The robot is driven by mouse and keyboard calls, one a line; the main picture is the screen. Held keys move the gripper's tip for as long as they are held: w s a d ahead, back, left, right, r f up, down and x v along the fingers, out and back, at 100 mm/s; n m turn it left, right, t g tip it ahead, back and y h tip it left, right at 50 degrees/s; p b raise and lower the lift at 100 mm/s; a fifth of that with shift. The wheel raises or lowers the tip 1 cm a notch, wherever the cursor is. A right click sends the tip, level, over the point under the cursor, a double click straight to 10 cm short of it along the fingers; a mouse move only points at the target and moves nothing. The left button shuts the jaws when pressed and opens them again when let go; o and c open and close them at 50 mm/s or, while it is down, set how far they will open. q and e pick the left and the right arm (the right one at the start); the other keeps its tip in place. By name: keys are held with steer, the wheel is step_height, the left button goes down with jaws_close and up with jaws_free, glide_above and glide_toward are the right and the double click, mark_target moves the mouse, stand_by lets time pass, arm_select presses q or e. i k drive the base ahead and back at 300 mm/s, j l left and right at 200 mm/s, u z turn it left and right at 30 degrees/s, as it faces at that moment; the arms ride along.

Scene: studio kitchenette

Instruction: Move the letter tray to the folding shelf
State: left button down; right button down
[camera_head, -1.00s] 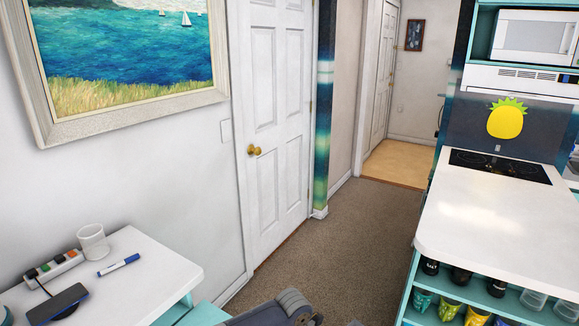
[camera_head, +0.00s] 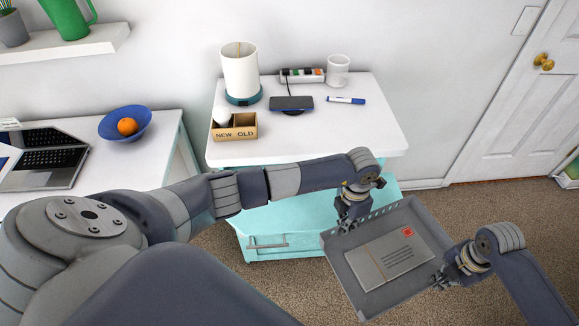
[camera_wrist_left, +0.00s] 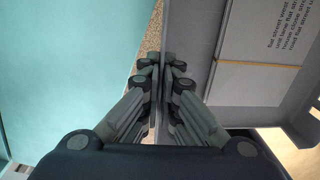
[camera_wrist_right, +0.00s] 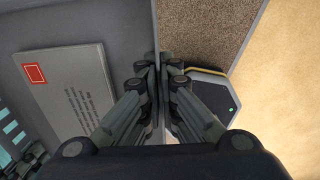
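The grey letter tray (camera_head: 352,283) is in front of me at lower right in the head view, held off the floor. A stack of letters (camera_head: 388,262) with a band and a red stamp lies in it. My left gripper (camera_head: 345,226) is shut on the tray's left wall; that wall sits between its fingers in the left wrist view (camera_wrist_left: 160,80). My right gripper (camera_head: 438,282) is shut on the opposite wall, also seen in the right wrist view (camera_wrist_right: 158,80). I cannot identify the folding shelf for certain in these frames.
A laptop desk (camera_head: 150,160) is left.

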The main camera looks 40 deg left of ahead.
mark_target(317, 204)
steer(key=l+u, duration=0.25)
steer(key=u, duration=0.15)
steer(key=i+l+u, duration=0.1)
steer(key=l+u, duration=0.15)
steer(key=u, duration=0.15)
steer(key=l+u, duration=0.25)
steer(key=u, duration=0.15)
steer(key=i+l+u, duration=0.15)
steer(key=i, duration=0.25)
